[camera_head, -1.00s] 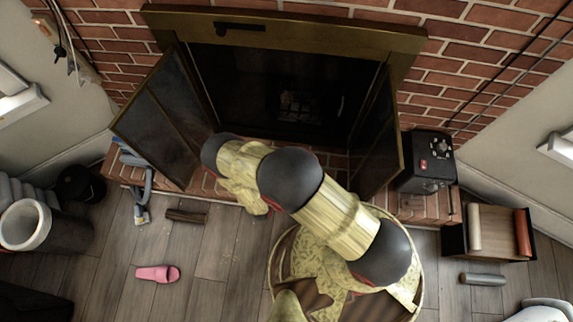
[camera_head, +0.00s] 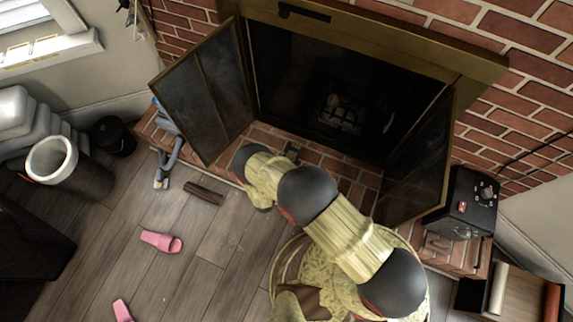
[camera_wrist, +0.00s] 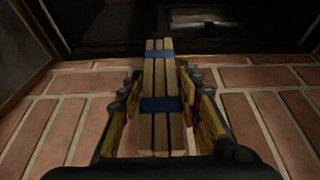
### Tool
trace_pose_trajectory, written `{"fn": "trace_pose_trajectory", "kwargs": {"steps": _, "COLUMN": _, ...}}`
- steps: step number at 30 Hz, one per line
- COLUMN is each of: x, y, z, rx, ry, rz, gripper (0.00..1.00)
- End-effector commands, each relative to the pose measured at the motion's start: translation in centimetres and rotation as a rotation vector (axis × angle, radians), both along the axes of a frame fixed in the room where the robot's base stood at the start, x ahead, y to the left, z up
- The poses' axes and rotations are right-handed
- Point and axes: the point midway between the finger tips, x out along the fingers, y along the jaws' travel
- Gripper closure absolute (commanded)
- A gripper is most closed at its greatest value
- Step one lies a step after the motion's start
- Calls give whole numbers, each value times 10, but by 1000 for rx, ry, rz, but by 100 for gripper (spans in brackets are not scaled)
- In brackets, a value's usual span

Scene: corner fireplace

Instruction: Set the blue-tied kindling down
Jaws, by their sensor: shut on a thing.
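The blue-tied kindling (camera_wrist: 160,78) is a bundle of pale wooden sticks with two blue bands. In the wrist view it lies lengthwise between the fingers of my gripper (camera_wrist: 160,90), which is shut on it. Its far end points toward the dark fireplace opening. Red brick hearth (camera_wrist: 70,115) shows below and on both sides of the bundle. I cannot tell whether the bundle touches the brick. In the head view my arm reaches to the hearth and mostly hides the gripper, and I cannot make out the bundle there.
The fireplace (camera_head: 340,100) stands open, its left glass door (camera_head: 205,95) and right door (camera_head: 415,160) swung outward. A black box (camera_head: 468,203) stands on the hearth's right. A dark log (camera_head: 203,193) and pink slippers (camera_head: 161,241) lie on the floor.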

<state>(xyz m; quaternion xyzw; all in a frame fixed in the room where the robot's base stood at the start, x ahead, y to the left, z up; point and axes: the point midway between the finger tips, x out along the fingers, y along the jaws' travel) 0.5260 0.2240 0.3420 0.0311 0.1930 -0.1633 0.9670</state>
Motion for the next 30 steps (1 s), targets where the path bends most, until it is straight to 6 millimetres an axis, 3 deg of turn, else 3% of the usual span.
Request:
{"fn": "trace_pose_trajectory", "kwargs": {"steps": 10, "x": 15, "y": 14, "z": -24, "rx": 3, "ry": -2, "rz": -2, "gripper": 95}}
{"fn": "trace_pose_trajectory", "kwargs": {"steps": 16, "x": 16, "y": 14, "z": -53, "rx": 1, "ry": 0, "rz": -2, "gripper": 95}}
{"fn": "trace_pose_trajectory", "kwargs": {"steps": 28, "x": 16, "y": 14, "z": -57, "rx": 1, "ry": -2, "rz": -1, "gripper": 95}}
{"fn": "trace_pose_trajectory", "kwargs": {"steps": 29, "x": 16, "y": 14, "z": -57, "rx": 2, "ry": -1, "rz": -1, "gripper": 65}}
{"fn": "trace_pose_trajectory", "kwargs": {"steps": 30, "x": 16, "y": 14, "z": -57, "rx": 2, "ry": -1, "rz": -1, "gripper": 63}}
